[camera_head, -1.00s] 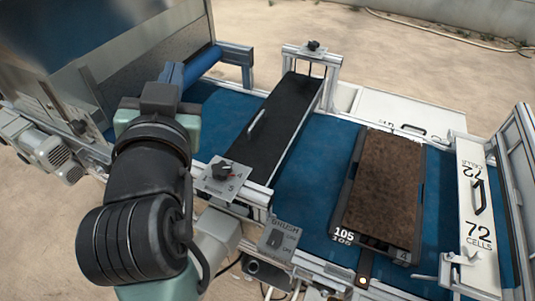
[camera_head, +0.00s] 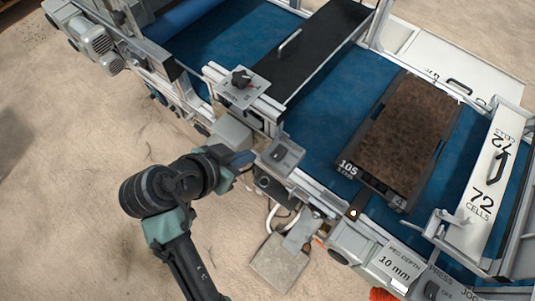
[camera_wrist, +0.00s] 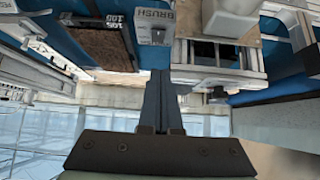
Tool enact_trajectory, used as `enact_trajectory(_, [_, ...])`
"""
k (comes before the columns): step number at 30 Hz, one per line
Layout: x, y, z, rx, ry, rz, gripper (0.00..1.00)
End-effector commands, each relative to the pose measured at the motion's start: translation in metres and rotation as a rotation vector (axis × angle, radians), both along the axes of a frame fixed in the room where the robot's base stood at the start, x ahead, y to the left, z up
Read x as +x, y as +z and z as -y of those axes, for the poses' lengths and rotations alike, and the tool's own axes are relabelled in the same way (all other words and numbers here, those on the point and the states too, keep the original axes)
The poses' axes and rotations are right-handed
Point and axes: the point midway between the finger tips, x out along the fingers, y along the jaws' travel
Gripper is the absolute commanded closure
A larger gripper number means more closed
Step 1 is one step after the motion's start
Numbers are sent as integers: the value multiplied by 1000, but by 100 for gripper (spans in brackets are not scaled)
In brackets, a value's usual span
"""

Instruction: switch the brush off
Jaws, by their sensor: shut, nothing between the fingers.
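The brush switch box (camera_head: 282,155) is a small grey box on the front rail of the machine, below the black brush cover. In the wrist view the box (camera_wrist: 155,27) shows its BRUSH label and a switch, just beyond my fingertips. The switch position is too small to tell. My gripper (camera_head: 248,158) is just left of the box in the head view, at the front of the machine. In the wrist view my gripper (camera_wrist: 160,75) has its fingers together with nothing between them. I cannot tell whether the fingertips touch the box.
A soil-filled tray (camera_head: 368,182) marked 105 lies on the blue belt (camera_head: 310,145). A knob plate (camera_head: 240,85) stands left of the switch box. A panel marked 10 mm (camera_head: 395,264) and a white 72 cells plate (camera_head: 480,195) are at right. Sandy floor (camera_head: 90,230) lies in front.

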Motion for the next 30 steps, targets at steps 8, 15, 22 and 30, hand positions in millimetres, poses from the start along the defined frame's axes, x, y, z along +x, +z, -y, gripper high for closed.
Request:
enact_trajectory(8, [21,-24,16,-2,-2,-4,100])
enact_trajectory(15, [47,-56,35,-1,-2,-3,100])
enact_trajectory(22, [56,-86,41,-1,1,-5,100])
enact_trajectory(30, [56,-107,41,0,0,0,100])
